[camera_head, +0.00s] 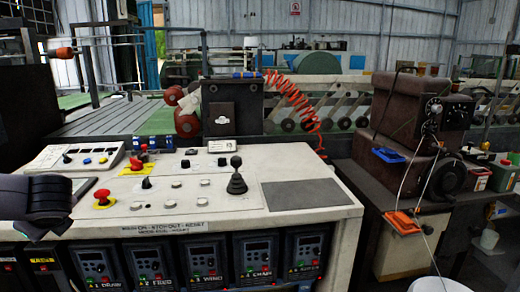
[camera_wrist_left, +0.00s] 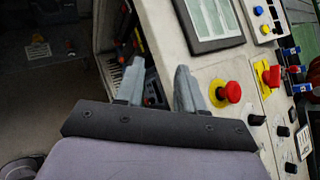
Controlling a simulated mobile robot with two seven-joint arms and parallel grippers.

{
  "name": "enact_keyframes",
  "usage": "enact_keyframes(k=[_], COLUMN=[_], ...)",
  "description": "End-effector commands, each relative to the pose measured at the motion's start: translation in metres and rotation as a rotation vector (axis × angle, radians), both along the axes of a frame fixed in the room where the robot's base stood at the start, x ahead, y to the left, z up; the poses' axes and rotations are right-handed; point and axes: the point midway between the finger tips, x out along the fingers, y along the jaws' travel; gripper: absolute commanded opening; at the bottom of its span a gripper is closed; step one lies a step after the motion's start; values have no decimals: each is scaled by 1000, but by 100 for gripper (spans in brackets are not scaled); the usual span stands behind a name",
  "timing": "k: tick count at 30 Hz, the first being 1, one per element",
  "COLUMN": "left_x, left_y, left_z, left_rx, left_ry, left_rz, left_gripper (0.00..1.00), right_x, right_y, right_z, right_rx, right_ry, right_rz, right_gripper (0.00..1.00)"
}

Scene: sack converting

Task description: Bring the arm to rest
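My left arm (camera_head: 40,203) reaches in at the left edge of the head view, beside the front left corner of the control desk (camera_head: 235,207). In the left wrist view my left gripper (camera_wrist_left: 159,88) has its two grey fingers apart with nothing held between them. The fingers are beside the desk's edge, left of a red mushroom button (camera_wrist_left: 228,92) on a yellow base. That button (camera_head: 103,197) also shows in the head view, right of my arm. The fingertips cannot be made out in the head view. My right arm and gripper are not in view.
The desk carries a black joystick (camera_head: 237,178), another red control on a yellow plate (camera_head: 140,161) and several knobs. Drive units (camera_head: 204,262) line its front. A brown machine (camera_head: 420,112) stands on a bench at the right. A dark flat pad (camera_head: 295,194) is bare.

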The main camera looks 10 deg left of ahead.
Motion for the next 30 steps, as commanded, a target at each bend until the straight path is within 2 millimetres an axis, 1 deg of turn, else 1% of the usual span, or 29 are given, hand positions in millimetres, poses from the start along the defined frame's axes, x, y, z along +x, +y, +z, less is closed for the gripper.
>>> enact_keyframes(k=[1,5,6,8,9,10,12,14,15,17,18,20,21,23,24,26,27,29,30], left_x=[-9,-30,-37,-48,-56,-61,-75,-86,-93,-104,-111,-121,-128,-136,-142,-149,-153,-159,-162], left_y=[12,34,38,43,45,46,45,42,39,31,25,13,4,-11,-23,-41,-55,-77,-92], left_z=[-23,-71,-87,-111,-128,-140,-169,-194,-210,-234,-250,-273,-287,-308,-321,-339,-351,-366,-375], left_rx=[-52,-170,-207,-265,-304,-334,-404,-465,-506,-568,-610,-674,-718,-783,-829,-897,-942,-1013,-1058], left_ry=[-22,-81,-99,-128,-145,-161,-194,-222,-240,-268,-287,-316,-335,-363,-381,-411,-432,-461,-482], left_rz=[31,97,117,148,169,184,222,254,275,306,328,359,382,414,435,467,491,522,543], left_gripper=[38,38,38,38,38,38,38,38,38,38,38,38,38,38,38,38,38,38,38], right_x=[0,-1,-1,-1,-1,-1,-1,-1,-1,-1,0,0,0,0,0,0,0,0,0], right_y=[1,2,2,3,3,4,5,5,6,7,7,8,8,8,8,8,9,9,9], right_z=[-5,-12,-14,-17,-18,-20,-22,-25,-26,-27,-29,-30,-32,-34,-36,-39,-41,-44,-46], right_rx=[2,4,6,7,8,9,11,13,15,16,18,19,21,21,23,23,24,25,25], right_ry=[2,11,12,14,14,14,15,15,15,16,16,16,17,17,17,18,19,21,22], right_rz=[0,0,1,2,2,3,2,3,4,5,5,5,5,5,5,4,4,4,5], right_gripper=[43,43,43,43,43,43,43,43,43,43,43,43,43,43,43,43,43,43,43])
